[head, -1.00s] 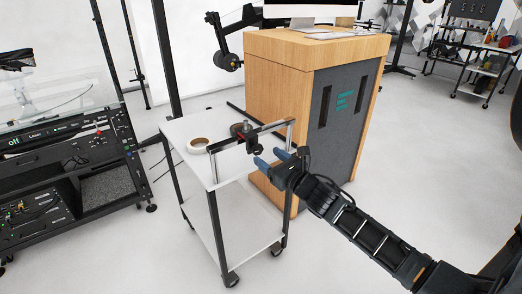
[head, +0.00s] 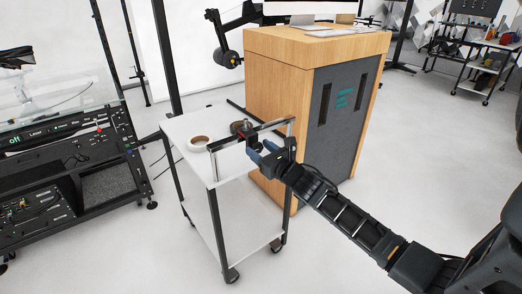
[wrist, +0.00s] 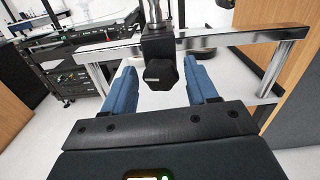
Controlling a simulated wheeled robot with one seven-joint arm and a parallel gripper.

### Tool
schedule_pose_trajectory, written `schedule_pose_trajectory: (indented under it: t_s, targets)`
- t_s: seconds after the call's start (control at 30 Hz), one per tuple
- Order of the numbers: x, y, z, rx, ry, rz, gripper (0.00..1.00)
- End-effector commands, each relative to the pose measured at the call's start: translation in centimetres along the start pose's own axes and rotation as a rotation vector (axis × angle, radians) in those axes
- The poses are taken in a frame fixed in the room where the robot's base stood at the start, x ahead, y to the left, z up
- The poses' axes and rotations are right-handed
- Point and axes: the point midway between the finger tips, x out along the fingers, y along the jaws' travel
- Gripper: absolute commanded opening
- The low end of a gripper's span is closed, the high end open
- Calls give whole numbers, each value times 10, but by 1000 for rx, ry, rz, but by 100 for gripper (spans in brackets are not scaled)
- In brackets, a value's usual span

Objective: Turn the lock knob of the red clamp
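The clamp sits on a metal rail (wrist: 238,38) at the near edge of the small white cart. Its red part (head: 240,137) shows only as a small patch in the head view. In the wrist view a black faceted knob (wrist: 155,72) hangs under the clamp's dark body (wrist: 158,44). My gripper (wrist: 160,85) is open, with one blue finger on each side of the knob. Gaps show between the knob and both fingers. In the head view my gripper (head: 260,152) is right at the clamp, and its fingers partly hide the knob.
The white cart (head: 190,126) carries a roll of tape (head: 199,143) and a dark round item behind the rail. A wooden cabinet (head: 300,47) stands close behind the cart on the right. Open floor lies to the right.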

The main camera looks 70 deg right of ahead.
Motion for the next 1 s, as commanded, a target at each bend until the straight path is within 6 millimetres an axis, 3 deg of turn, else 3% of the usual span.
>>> schedule_pose_trajectory:
  t_s: [0.5, 0.77, 1.0]
  targets:
    - [0, 0, 0, 0, 0, 0, 9]
    - [0, 0, 0, 29, 0, 0, 9]
    - [0, -1, 0, 153, -1, -1, 9]
